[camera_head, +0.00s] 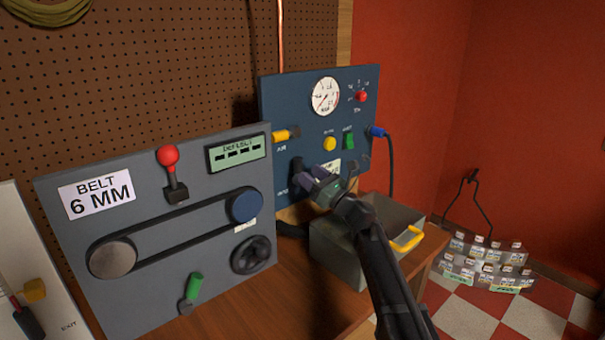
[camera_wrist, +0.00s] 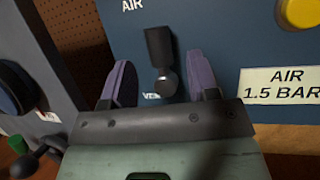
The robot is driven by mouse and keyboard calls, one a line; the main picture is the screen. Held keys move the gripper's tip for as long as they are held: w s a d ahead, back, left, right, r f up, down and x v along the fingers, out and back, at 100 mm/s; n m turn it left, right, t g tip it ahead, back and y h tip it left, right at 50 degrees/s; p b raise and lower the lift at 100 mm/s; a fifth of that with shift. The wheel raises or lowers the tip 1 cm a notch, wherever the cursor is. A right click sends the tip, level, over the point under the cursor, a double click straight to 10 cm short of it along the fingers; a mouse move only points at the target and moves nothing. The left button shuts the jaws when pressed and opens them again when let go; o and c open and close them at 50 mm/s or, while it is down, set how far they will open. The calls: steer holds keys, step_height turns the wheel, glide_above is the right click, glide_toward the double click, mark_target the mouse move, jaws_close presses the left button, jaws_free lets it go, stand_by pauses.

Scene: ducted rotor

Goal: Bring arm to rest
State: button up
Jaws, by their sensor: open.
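My arm reaches from the lower right of the head view to the blue panel (camera_head: 275,100). My gripper (camera_head: 308,176) is open in front of the panel's lower left part. In the wrist view, my gripper (camera_wrist: 161,80) has its two purple fingers spread, with a black lever (camera_wrist: 159,45) showing between them. The lever's handle points up toward the word AIR, and its round grey pivot is lower down, near a partly hidden label. I cannot tell whether either finger touches the lever.
A grey belt panel (camera_head: 120,225) stands left of the arm. A grey box (camera_head: 335,250) with a yellow handle (camera_head: 407,240) sits on the wooden bench (camera_head: 240,315) under the forearm. A blue plug with a hose (camera_head: 390,160) is right of the panel.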

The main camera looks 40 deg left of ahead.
steer(key=v, duration=0.3)
steer(key=shift+d, duration=0.1)
steer(key=shift+r, duration=0.1)
